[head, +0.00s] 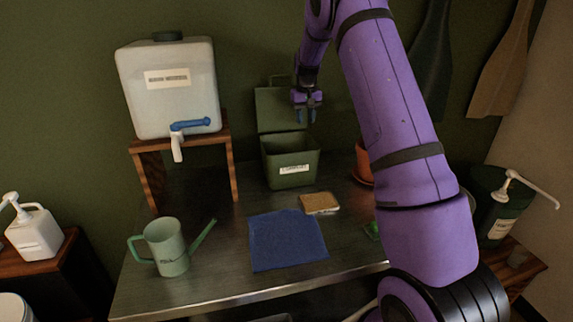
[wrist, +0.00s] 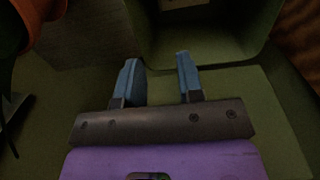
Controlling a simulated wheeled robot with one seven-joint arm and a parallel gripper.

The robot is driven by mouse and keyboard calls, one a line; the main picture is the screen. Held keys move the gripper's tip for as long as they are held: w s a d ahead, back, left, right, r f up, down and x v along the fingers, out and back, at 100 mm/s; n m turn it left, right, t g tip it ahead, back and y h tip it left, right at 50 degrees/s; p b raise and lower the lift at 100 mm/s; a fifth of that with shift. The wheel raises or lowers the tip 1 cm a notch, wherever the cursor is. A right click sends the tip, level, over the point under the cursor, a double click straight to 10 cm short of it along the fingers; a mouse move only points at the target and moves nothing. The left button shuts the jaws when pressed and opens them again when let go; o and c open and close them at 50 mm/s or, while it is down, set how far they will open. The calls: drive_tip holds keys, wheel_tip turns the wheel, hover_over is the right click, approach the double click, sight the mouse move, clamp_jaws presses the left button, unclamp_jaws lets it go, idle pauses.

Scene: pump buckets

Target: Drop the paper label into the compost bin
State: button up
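The green compost bin (head: 290,166) stands at the back of the metal table, with a white tag on its front and its lid (head: 281,110) raised behind it. My gripper (head: 307,117) is above the bin's opening, in front of the lid. In the wrist view its two blue fingers (wrist: 159,82) are apart with nothing between them. The bin's inside (wrist: 205,35) shows just beyond the fingertips. A pale patch (wrist: 184,4) shows inside the bin at the top edge; I cannot tell whether it is the paper label. No loose label shows elsewhere.
A white water tank (head: 171,88) stands on a wooden stand left of the bin. A green watering can (head: 165,247), a blue cloth (head: 286,240) and a tan sponge-like block (head: 320,203) are on the table. A terracotta pot (head: 363,162) is close right of the bin.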

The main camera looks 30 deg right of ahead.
drive_tip(key=shift+r, duration=2.55)
drive_tip(key=s+a+r+n+t, duration=0.1)
drive_tip(key=s+a+r, duration=0.65)
drive_tip(key=s, duration=0.25)
drive_tip(key=s+a+r+t, duration=0.2)
drive_tip(key=s+a+r, duration=0.4)
drive_tip(key=s+r, duration=0.25)
drive_tip(key=s+a+f+n+t, duration=0.1)
drive_tip(key=s+a, duration=0.3)
drive_tip(key=s, duration=0.9)
drive_tip(key=s+a+f+n+t, duration=0.1)
drive_tip(key=s+a, duration=0.4)
drive_tip(key=s, duration=0.7)
drive_tip(key=shift+s+f, duration=0.4)
drive_tip(key=shift+f, duration=0.4)
